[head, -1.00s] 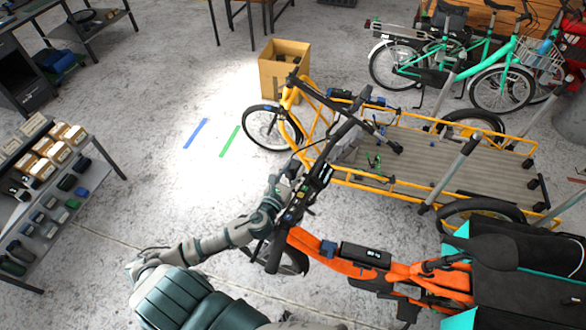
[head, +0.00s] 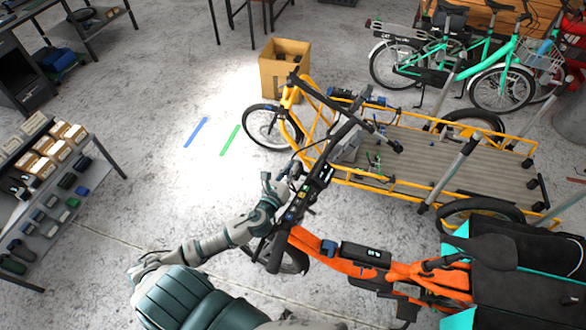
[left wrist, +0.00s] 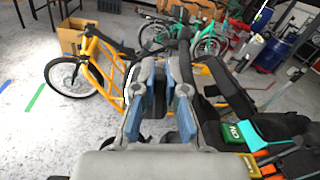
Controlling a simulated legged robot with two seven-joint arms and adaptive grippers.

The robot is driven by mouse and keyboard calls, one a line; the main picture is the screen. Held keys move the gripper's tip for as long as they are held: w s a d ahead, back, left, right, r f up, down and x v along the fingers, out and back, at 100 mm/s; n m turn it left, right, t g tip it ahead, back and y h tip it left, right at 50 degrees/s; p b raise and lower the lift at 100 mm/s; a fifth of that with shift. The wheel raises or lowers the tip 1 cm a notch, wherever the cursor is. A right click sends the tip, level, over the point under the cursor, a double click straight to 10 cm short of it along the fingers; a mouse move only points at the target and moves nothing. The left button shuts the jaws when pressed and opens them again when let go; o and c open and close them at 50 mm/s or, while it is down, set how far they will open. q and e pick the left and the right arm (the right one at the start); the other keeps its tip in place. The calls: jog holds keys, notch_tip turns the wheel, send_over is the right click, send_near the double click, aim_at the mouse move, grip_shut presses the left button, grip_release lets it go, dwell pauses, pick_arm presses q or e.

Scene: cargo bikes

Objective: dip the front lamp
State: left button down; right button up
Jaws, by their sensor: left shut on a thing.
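The orange cargo bike (head: 340,260) stands at the lower middle of the head view, with its dark handlebar (head: 322,178) at its front. My left gripper (head: 277,186) is at the front of that handlebar. In the left wrist view my left gripper (left wrist: 160,88) is shut on a small dark thing between its pads, which I take to be the front lamp (left wrist: 155,92). The fingers hide most of the lamp, and its tilt cannot be read. A bright patch of light (head: 215,90) lies on the floor ahead of the bike. My right gripper is not in view.
A blue tape strip (head: 195,132) and a green tape strip (head: 230,139) lie on the floor. A yellow cargo bike (head: 400,150) stands close beyond the handlebar. A cardboard box (head: 285,72) is behind. A shelf of parts (head: 50,200) stands at left. The floor between is clear.

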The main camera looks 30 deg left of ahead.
pick_arm(q)
jog(key=n, duration=0.1)
jog(key=a+n, duration=0.1)
jog(key=shift+f+n, duration=0.1)
jog(key=shift+n, duration=0.3)
jog(key=c, duration=1.2)
grip_release()
jog(key=s, duration=1.2)
jog(key=shift+d, duration=0.4)
jog(key=shift+f, duration=0.1)
